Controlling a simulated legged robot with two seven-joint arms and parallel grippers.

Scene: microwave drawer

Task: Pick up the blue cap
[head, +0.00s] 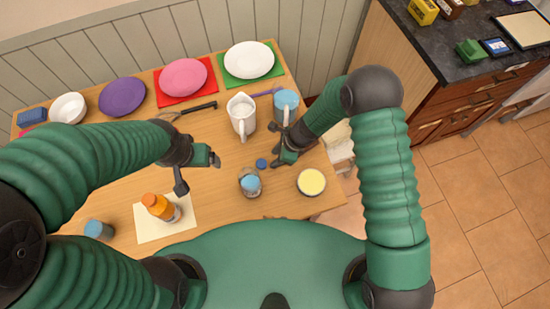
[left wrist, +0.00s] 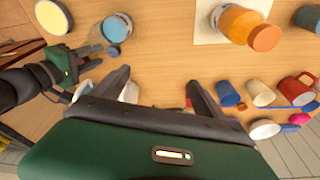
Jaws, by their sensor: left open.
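The small round dark blue cap (head: 261,163) lies flat on the wooden table in the head view, just left of my right gripper. It also shows in the left wrist view (left wrist: 114,51), beside the jar. My right gripper (head: 278,147) is low by the table with its fingers apart and nothing between them; the cap is close beside its lower fingertip, and I cannot tell whether they touch. My left gripper (head: 200,174) is open and empty above the table, left of the cap. Its spread fingers show in the left wrist view (left wrist: 158,80).
A glass jar with a light blue top (head: 250,184) stands just below the cap. A white pitcher (head: 242,118) and a blue cup (head: 286,102) stand behind. A yellow-topped container (head: 311,182) is at right, an orange bottle (head: 160,207) at lower left. Plates line the wall.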

